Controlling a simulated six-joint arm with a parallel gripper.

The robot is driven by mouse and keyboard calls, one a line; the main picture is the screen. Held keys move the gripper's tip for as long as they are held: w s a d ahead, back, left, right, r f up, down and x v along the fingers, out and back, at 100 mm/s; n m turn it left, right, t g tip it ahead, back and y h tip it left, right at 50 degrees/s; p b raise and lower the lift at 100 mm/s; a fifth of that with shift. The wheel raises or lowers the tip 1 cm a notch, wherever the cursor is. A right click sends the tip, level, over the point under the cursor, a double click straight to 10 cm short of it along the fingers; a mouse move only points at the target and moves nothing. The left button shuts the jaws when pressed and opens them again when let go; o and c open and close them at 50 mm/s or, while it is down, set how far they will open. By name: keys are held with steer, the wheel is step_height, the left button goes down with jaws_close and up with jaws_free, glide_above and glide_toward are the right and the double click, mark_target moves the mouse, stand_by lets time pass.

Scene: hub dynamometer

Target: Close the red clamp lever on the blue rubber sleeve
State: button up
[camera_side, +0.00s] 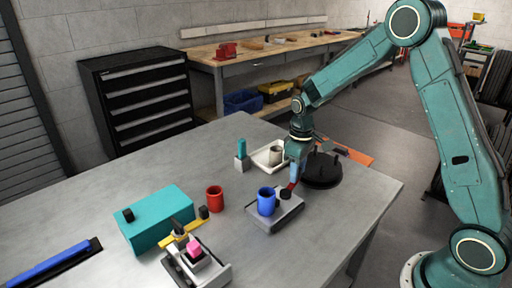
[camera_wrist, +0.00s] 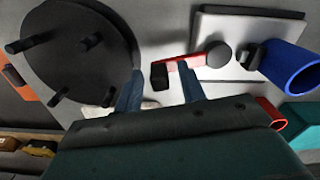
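The blue rubber sleeve (camera_side: 267,202) stands upright on a grey block; it also shows at the right of the wrist view (camera_wrist: 293,66). The red clamp lever (camera_wrist: 186,63) lies beside it, with a round black pivot (camera_wrist: 218,54) at its sleeve end and a black tip (camera_wrist: 159,76) at its other end. In the side view only a bit of red lever (camera_side: 291,186) shows below my gripper (camera_side: 294,177). In the wrist view my gripper (camera_wrist: 161,70) is open, its two fingers apart on either side of the black tip. Contact cannot be told.
A round black pegged plate (camera_side: 322,171) stands close right of my gripper. A white tray with a grey cup (camera_side: 276,155) is behind it. A red cup (camera_side: 215,199) and teal box (camera_side: 157,218) stand left. The table's front right is clear.

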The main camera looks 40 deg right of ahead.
jaws_close()
steer(key=shift+s, duration=0.1)
steer(key=shift+s+m, duration=0.4)
steer(key=shift+m, duration=0.4)
jaws_free()
steer(key=shift+d, duration=0.1)
steer(key=shift+r, duration=0.15)
step_height(320, 180, up, 14)
stand_by(0.4)
